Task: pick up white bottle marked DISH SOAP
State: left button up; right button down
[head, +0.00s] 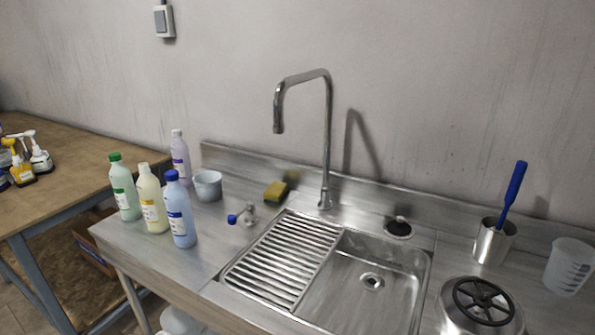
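Several bottles stand upright at the left end of the steel counter. They are a cream-yellow bottle with a whitish cap (149,190), a green bottle with a green cap (122,185), a light blue bottle with a blue cap (179,205) and a pale purple bottle (179,152) behind. Their labels are too small to read, so I cannot tell which is marked DISH SOAP. A white spray bottle (40,158) stands on the wooden table at the far left. Neither of my grippers is in view.
A steel cup (491,245) with a blue-handled brush and a clear measuring jug (567,267) stand right. The wooden table (70,160) adjoins left.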

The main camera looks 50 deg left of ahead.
aim_at(148, 185)
jog(key=u, duration=2.55)
jog(key=i+j, duration=0.15)
jog(key=j, duration=0.15)
jog(key=i+j, duration=0.35)
jog(key=j, duration=0.25)
jog(key=i+z, duration=0.05)
